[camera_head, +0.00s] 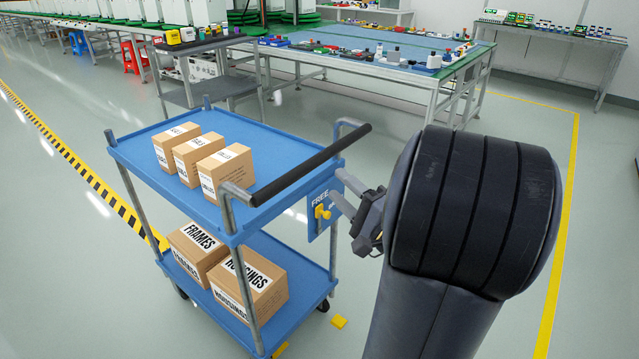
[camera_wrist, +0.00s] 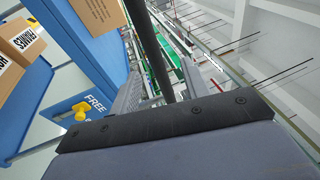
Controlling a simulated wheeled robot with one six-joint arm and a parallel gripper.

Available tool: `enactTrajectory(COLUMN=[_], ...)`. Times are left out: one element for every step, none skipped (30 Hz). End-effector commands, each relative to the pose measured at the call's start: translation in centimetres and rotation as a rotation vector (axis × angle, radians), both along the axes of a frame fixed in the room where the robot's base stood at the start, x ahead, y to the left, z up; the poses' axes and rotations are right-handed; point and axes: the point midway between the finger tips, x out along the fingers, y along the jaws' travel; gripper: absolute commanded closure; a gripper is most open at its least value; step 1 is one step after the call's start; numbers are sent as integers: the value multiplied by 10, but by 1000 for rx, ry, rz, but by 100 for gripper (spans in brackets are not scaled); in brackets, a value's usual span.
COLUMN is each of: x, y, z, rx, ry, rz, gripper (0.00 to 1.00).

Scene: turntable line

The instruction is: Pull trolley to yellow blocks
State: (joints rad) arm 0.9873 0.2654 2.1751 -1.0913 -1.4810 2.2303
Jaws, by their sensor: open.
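The trolley (camera_head: 130,154) is blue with two shelves, grey posts and a black handle bar (camera_head: 310,165) on its right side. My gripper (camera_head: 336,184) is open beside that side, close to the handle and the panel (camera_head: 318,222) marked FREE, which has a yellow lever (camera_head: 322,212). In the wrist view, the handle bar (camera_wrist: 158,50) runs between the open fingers; whether it touches them I cannot tell. Two small yellow blocks (camera_head: 338,321) (camera_head: 279,350) lie on the floor by the trolley's near right end, the second partly hidden by the trolley.
Three cartons (camera_head: 225,170) stand on the top shelf, and FRAMES (camera_head: 197,252) and HOUSINGS (camera_head: 248,285) boxes on the lower one. A workbench (camera_head: 370,68) with small parts stands behind. Yellow-black floor tape (camera_head: 90,180) runs left; a yellow line (camera_head: 562,215) runs right. Open floor lies between bench and right line.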

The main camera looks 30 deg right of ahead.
Motion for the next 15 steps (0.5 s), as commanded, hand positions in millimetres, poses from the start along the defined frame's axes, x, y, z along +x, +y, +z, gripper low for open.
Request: enactTrajectory(x=[2, 2, 3, 2, 2, 2, 2, 3, 4, 6, 8, 12, 15, 18, 24], y=[-7, -9, -11, -13, -14, -15, -15, -15, -15, -14, -13, -12, -10, -9, -6], z=[-9, -10, -10, -11, -12, -12, -12, -12, -11, -10, -10, -9, -8, -8, -7], rx=[-15, -20, -25, -30, -33, -35, -37, -39, -39, -40, -40, -40, -40, -40, -39], ry=[-2, 1, 5, 8, 13, 19, 21, 23, 25, 25, 25, 25, 26, 26, 25], rz=[46, 75, 109, 131, 150, 169, 180, 188, 194, 196, 197, 197, 198, 198, 198], gripper=[55, 55, 55, 55, 55, 55, 55, 55, 55, 55, 55, 55, 55, 55, 55])
